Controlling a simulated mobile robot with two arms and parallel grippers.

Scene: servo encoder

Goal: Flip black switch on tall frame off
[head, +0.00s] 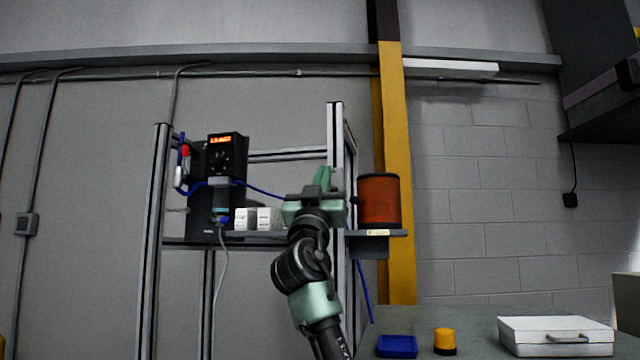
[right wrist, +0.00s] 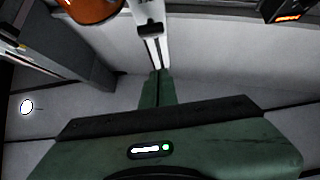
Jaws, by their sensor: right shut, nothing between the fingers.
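The tall frame (head: 335,130) of metal posts stands against the wall in the head view. Its post (right wrist: 154,50) also shows in the right wrist view. A small black block on that post, which looks like the black switch (right wrist: 150,28), lies just past my fingertips. I cannot tell whether it is on or off. In the head view my right gripper hides that stretch of the post. My right gripper (head: 325,172) is raised in front of the frame, shut and empty; its green fingers (right wrist: 158,78) point toward the post. I cannot tell whether they touch it. My left gripper is out of view.
A black device with a lit red display (head: 227,150) and white boxes (head: 257,218) are on the frame's left part. An orange cylinder (head: 379,202) stands on a shelf right of the post. Below are a blue tray (head: 397,346), a yellow-orange cylinder (head: 444,340) and a white case (head: 556,336).

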